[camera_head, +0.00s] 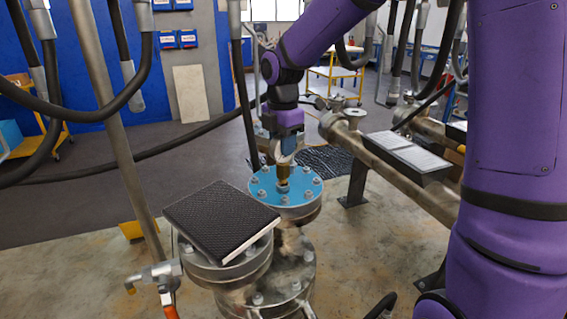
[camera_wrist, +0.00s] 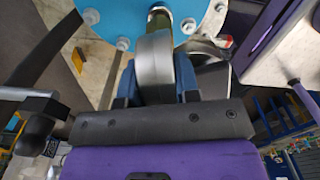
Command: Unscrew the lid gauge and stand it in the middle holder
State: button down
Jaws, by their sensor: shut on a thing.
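The lid gauge (camera_head: 287,152) stands upright over the middle of the blue lid (camera_head: 262,190) of a flanged vessel, its brass stem pointing down to the lid. In the wrist view its silver round case (camera_wrist: 155,62) sits between my fingers, and the brass stem (camera_wrist: 159,22) runs to the blue lid (camera_wrist: 130,15). My gripper (camera_head: 284,146) comes from above and is shut on the gauge case; it also shows in the wrist view (camera_wrist: 157,88). I cannot tell whether the stem's thread is still engaged. I cannot make out the middle holder in either view.
A black textured pad (camera_head: 220,215) lies on the lower vessel at front left, near the blue lid. Bolt heads ring the lid. A pipe (camera_head: 395,180) and grey-topped trays (camera_head: 408,152) are at right. Hoses hang at upper left. Bare floor (camera_head: 375,265) shows at right.

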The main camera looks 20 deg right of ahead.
jog(key=shift+r, duration=0.45)
jog(key=shift+r, duration=0.15)
jog(key=shift+r, duration=1.9)
